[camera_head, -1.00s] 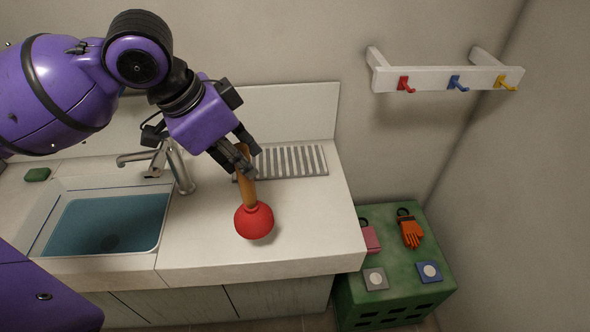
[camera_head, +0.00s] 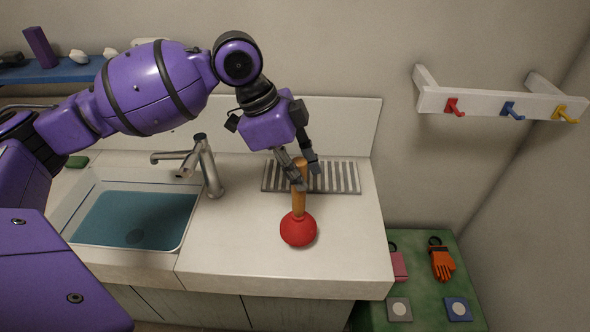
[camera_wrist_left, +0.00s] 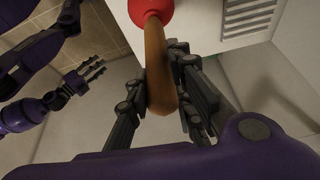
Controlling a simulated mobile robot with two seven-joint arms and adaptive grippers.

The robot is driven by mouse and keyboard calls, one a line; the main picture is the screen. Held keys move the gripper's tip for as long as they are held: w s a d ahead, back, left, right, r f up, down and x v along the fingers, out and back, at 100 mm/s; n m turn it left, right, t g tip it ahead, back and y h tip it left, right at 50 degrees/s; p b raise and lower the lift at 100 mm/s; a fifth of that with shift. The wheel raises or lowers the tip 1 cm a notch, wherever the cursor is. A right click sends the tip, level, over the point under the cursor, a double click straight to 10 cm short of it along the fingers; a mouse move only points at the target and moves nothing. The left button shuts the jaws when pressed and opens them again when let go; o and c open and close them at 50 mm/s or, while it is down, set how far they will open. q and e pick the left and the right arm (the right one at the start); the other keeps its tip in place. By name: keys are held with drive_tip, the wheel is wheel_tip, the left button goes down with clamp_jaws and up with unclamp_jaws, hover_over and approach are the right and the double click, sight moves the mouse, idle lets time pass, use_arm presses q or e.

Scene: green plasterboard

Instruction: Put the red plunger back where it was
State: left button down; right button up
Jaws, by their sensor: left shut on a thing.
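The red plunger, with a red rubber cup (camera_head: 298,229) and a wooden handle (camera_head: 299,203), is upright over the white counter, cup down. I cannot tell whether the cup touches the counter. My left gripper (camera_head: 304,174) is shut on the upper handle. In the left wrist view the handle (camera_wrist_left: 156,65) runs between the fingers of this gripper (camera_wrist_left: 160,95), and the cup (camera_wrist_left: 150,10) is partly cut off at the top. My right gripper (camera_wrist_left: 86,76) shows small at the left of the left wrist view, away from the plunger; its finger opening is unclear.
The sink (camera_head: 135,218) and tap (camera_head: 205,165) are left of the plunger. A striped drain rack (camera_head: 335,178) lies just behind it. A hook rail (camera_head: 490,102) hangs at upper right. A green crate (camera_head: 428,310) with an orange glove (camera_head: 442,263) stands right of the counter. Counter right of the plunger is clear.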

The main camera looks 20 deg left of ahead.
use_arm(q)
drive_tip(key=shift+w+f, duration=0.25)
drive_tip(key=shift+f, duration=0.55)
drive_tip(key=shift+w+f, duration=0.3)
drive_tip(key=shift+f, duration=0.45)
drive_tip(key=shift+w+f, duration=0.25)
drive_tip(key=shift+f, duration=0.65)
drive_tip(key=c, duration=1.5)
unclamp_jaws()
drive_tip(key=shift+f, duration=0.1)
drive_tip(key=shift+c, duration=0.2)
drive_tip(key=v, duration=1.2)
drive_tip(key=shift+r, duration=0.2)
